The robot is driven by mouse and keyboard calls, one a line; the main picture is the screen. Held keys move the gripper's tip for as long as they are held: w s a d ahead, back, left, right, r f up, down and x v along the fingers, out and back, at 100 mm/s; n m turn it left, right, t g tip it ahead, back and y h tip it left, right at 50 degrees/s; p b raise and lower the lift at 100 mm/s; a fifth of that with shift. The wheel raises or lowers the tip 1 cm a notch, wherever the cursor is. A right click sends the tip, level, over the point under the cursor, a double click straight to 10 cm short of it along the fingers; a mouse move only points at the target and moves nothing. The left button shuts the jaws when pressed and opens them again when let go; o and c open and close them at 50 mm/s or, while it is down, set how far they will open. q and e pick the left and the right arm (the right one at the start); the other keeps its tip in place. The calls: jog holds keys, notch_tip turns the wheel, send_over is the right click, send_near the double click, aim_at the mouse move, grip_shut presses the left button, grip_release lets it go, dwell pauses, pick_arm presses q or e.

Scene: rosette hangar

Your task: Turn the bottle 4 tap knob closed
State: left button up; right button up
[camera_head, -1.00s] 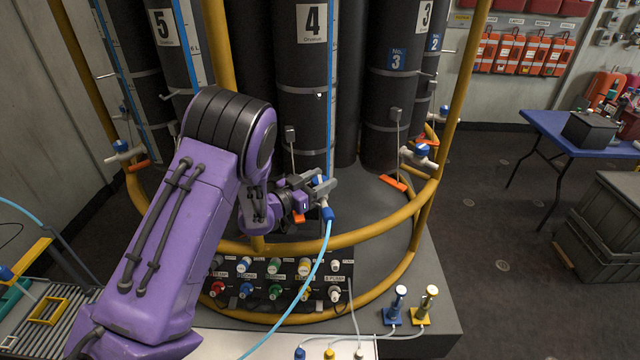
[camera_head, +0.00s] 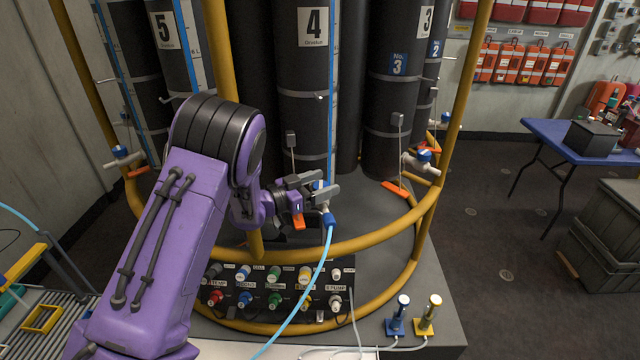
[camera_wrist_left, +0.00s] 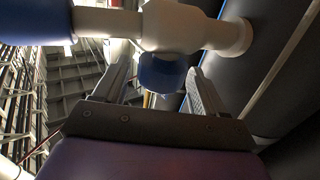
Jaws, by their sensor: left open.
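Bottle 4 (camera_head: 313,90) is a tall black cylinder with a white "4" label, standing at centre in the head view. Its tap sits low at its front, largely covered by my left gripper (camera_head: 316,188). In the left wrist view the white tap body (camera_wrist_left: 172,27) crosses the top, and the round blue knob (camera_wrist_left: 160,72) hangs from it. My left gripper (camera_wrist_left: 160,82) is open there, with one finger on each side of the knob. I see gaps beside the knob, and contact is not clear. A light-blue hose (camera_head: 322,262) runs down from the tap's blue fitting (camera_head: 328,218). My right gripper is not in view.
A yellow ring rail (camera_head: 365,235) and yellow posts surround the bottles close to my arm. An orange piece (camera_head: 298,221) shows just below the gripper. A panel of coloured knobs (camera_head: 262,290) lies below. Bottle 3 (camera_head: 390,100) stands to the right.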

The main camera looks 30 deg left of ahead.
aim_at(320, 187)
pick_arm(q)
jog(key=r, duration=0.1)
jog(key=r+b, duration=0.1)
jog(key=r, duration=0.1)
jog(key=shift+s+d+r, duration=0.2)
jog(key=shift+s+r, duration=0.05)
jog(key=shift+s, duration=0.1)
jog(key=s+d+r+b, duration=0.2)
jog(key=s+d+r, duration=0.5)
jog(key=s+r, duration=0.2)
jog(key=shift+s, duration=1.2)
jog(key=shift+a, duration=0.1)
